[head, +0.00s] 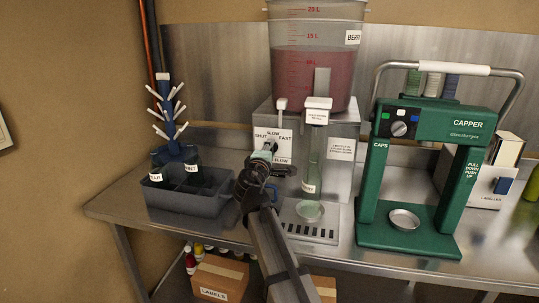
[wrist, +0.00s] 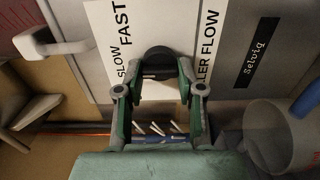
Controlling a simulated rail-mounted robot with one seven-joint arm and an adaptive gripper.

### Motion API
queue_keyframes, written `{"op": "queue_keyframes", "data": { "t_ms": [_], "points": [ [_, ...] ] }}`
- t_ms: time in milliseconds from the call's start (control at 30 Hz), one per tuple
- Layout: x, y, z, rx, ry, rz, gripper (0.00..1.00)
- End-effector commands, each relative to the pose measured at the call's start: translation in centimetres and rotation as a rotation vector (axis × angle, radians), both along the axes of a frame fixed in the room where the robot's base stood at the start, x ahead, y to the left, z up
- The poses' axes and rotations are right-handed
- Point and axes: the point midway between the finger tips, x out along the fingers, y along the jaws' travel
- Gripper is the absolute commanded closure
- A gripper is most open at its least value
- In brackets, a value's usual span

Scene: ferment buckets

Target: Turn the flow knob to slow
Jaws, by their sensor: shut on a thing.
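The flow knob (wrist: 158,60) is a dark round knob on a white label plate (wrist: 108,30) in the wrist view. The plate reads SLOW, FAST and part of FILLER FLOW; this view is turned sideways. In the head view the plate (head: 286,135) also shows SHUT at left, SLOW at top and FAST at right. My gripper (wrist: 160,88) has its two fingers closed on either side of the knob. In the head view my gripper (head: 268,152) reaches the plate and hides the knob. I cannot tell where the knob points.
A tall bottle (head: 311,165) stands under the filler spout, just right of my gripper. A white tap handle (head: 282,103) is above the plate. The green capper (head: 447,120) stands to the right. A grey crate (head: 185,201) with a bottle tree is to the left.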

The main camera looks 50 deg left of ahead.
Motion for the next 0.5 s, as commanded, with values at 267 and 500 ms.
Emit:
{"op": "queue_keyframes", "data": {
  "t_ms": [267, 500],
  "points": [
    [0.09, 0.07, 0.15, 0.000, -0.002, 0.000, 0.97],
    [0.05, 0.05, 0.09, 0.000, -0.001, 0.000, 0.37]
  ]
}}
